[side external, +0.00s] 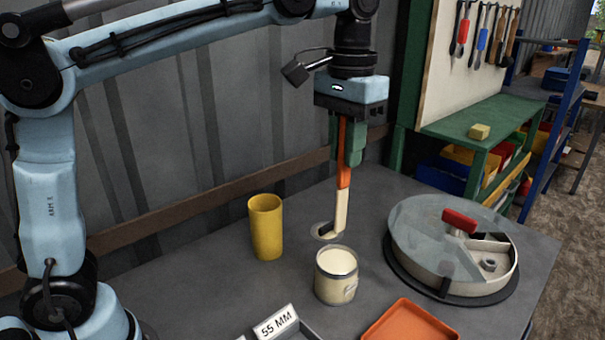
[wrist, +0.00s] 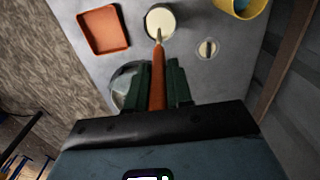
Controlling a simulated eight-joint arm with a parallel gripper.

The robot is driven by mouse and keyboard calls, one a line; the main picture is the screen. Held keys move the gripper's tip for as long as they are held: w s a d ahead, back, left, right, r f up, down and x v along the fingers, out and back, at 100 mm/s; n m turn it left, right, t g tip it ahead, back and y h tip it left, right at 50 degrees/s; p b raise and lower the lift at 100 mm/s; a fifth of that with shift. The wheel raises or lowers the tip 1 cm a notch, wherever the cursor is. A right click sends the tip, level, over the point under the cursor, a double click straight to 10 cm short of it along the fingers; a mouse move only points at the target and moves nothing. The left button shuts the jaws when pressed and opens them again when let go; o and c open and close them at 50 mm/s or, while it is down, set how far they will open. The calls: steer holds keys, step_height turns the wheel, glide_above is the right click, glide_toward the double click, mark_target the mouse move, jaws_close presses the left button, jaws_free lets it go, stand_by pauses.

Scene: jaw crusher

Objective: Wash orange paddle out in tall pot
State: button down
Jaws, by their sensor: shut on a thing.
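The orange paddle (side external: 343,165) hangs upright from my gripper (side external: 348,158), whose green fingers are shut on its orange handle. Its lower part is cream-coloured, and its end shows just above and behind the rim of the short pot (side external: 335,290) of cream-coloured stuff. In the wrist view the paddle (wrist: 158,75) points at that pot (wrist: 148,24), its tip overlapping the cream surface. I cannot tell the exact gap. The tall yellow pot (side external: 266,230) stands upright to the left of the paddle; the wrist view shows bluish contents inside this pot (wrist: 226,9).
A pale disc (side external: 316,231) with a dark slot lies on the grey table behind the short pot. An orange tray (side external: 410,325) is at the front. A round lidded drum (side external: 415,235) with a red handle stands at right. A "55 MM" sign (side external: 276,323) stands front left.

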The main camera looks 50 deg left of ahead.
steer(key=s+a+r, duration=0.1)
steer(key=a+r, duration=0.1)
steer(key=a, duration=0.7)
steer(key=s+a+r, duration=0.2)
steer(key=a, duration=0.7)
step_height(320, 180, down, 14)
steer(key=shift+f, duration=0.25)
stand_by(0.3)
steer(key=shift+w, duration=0.15)
stand_by(0.9)
